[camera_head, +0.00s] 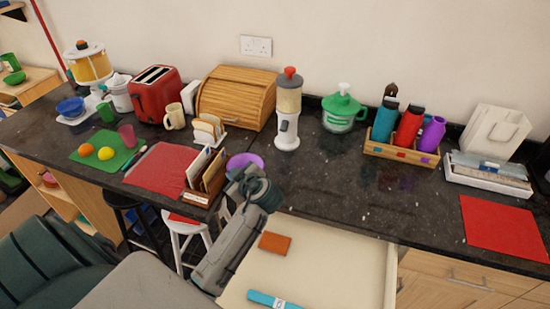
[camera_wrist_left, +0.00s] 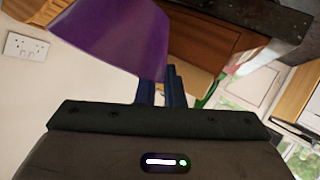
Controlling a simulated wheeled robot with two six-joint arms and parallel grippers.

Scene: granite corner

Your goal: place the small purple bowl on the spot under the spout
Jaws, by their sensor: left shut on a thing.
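A white dispenser (camera_head: 287,130) with a red knob and a pale-filled clear top stands behind and right of the bowl. Another dispenser (camera_head: 92,68) with orange contents stands at the far left, a blue bowl (camera_head: 70,107) at its base. I cannot make out a marked spot. My right gripper is not in view.
A letter rack (camera_head: 207,178) stands left of my gripper. A bread box (camera_head: 236,97) and toast rack (camera_head: 208,130) are behind it. An open drawer (camera_head: 350,262) juts out below the counter. The counter (camera_head: 335,190) is clear right of the gripper, before the bottle crate (camera_head: 400,154).

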